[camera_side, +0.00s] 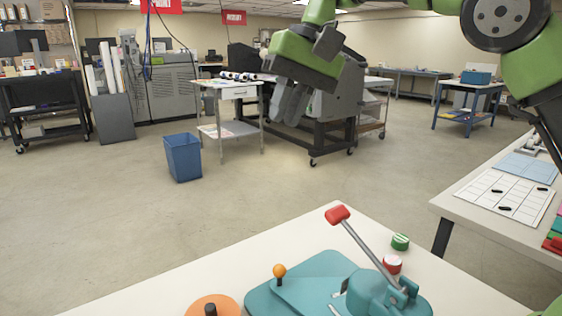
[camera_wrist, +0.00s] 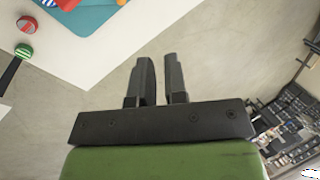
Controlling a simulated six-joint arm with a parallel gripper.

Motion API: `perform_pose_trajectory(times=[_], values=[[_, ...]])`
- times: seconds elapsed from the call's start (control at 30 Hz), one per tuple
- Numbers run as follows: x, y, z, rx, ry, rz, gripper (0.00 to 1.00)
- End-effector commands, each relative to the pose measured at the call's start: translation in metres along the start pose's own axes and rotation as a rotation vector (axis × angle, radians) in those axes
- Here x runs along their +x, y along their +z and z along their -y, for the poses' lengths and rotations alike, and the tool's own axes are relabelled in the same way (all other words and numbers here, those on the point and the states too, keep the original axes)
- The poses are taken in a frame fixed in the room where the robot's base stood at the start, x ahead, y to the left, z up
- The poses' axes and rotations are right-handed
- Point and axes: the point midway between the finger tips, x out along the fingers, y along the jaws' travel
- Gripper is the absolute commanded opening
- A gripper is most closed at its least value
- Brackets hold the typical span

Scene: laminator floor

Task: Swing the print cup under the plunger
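The teal press (camera_side: 325,268) stands on the near white table, cut off by the bottom edge in the side view; part of it shows at the top of the wrist view (camera_wrist: 95,14). Its grey lever tilts up to the left and ends in a red grip (camera_side: 338,214). An orange knob (camera_side: 279,271) stands on the press's left part. I cannot clearly make out the print cup or the plunger. My gripper (camera_side: 288,112) is high above and beyond the table, away from the press. Its two fingers (camera_wrist: 160,60) are a little apart with nothing between them.
A green-striped round piece (camera_side: 400,242) and a red-and-white one (camera_side: 392,264) sit beside the press. An orange disc (camera_side: 225,303) with a dark post is at lower left. A side table (camera_side: 475,222) stands at right. The near table's left part is clear.

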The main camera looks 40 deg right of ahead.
Motion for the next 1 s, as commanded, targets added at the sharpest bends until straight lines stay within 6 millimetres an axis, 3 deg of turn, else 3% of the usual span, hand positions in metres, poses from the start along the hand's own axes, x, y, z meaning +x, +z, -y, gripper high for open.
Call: perform_pose_trajectory(times=[0.17,0.27,0.5,0.7,0.83,1.0], values=[[0.009,0.001,0.001,-0.084,0.024,0.006,0.00],[0.030,0.004,0.002,-0.309,0.082,0.024,0.00],[0.106,0.022,0.003,-1.278,0.283,0.185,0.00],[0.153,0.039,0.004,-1.990,0.368,0.391,0.00],[0.168,0.045,0.004,-2.244,0.383,0.483,0.00],[0.178,0.047,0.001,-2.342,0.385,0.523,0.00]])
